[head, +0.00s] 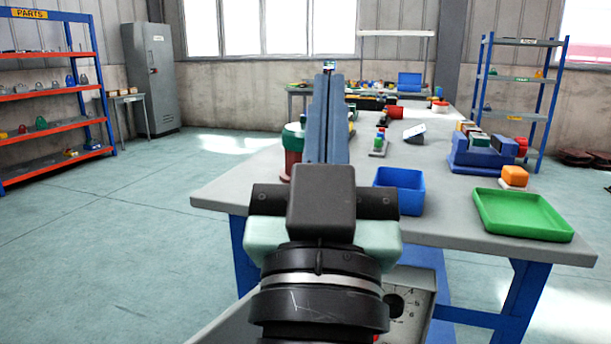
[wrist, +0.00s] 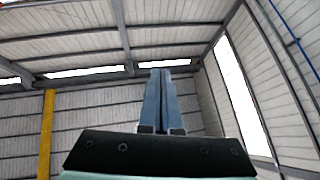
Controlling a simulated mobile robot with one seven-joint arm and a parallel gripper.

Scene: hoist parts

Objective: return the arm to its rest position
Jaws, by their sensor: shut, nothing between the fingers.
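My gripper (head: 328,80) stands in the middle of the head view, its long blue-grey fingers pointing away and upward above the table. The fingers lie together with nothing between them. In the wrist view, the closed fingers (wrist: 163,75) point up toward the ceiling and wall, and no object is near them. The dark gripper body and my wrist hide part of the table's near left edge.
A red and green cylinder (head: 293,150) stands left of my fingers. Open floor (head: 120,220) lies left.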

